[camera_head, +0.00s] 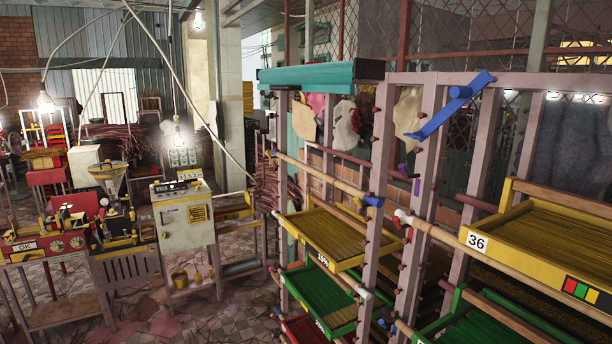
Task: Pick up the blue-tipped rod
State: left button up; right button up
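A light wooden rod (320,176) with a blue tip (373,201) rests across the mauve wooden rack posts in the middle of the view. It slants down to the right, and the blue tip is at its right end. It lies above a yellow tray (327,236) of thin sticks. A second small blue end (381,323) shows low on the rack, mostly hidden. Neither of my grippers is in view.
White-tipped rods (365,294) lie nearby on the rack. Yellow tray 36 (480,241) and green trays (318,296) fill the shelves. A blue bracket (450,106) juts out above. A grey control box (184,215) stands left, with patterned floor (240,315) between.

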aim_at(373, 201)
jog(key=i+j+z, duration=0.15)
jog(key=z, duration=0.25)
jog(key=i+j+z, duration=0.1)
jog(key=j+z, duration=0.15)
jog(key=z, duration=0.2)
jog(key=i+j+z, duration=0.1)
jog(key=j+z, duration=0.15)
jog(key=z, duration=0.15)
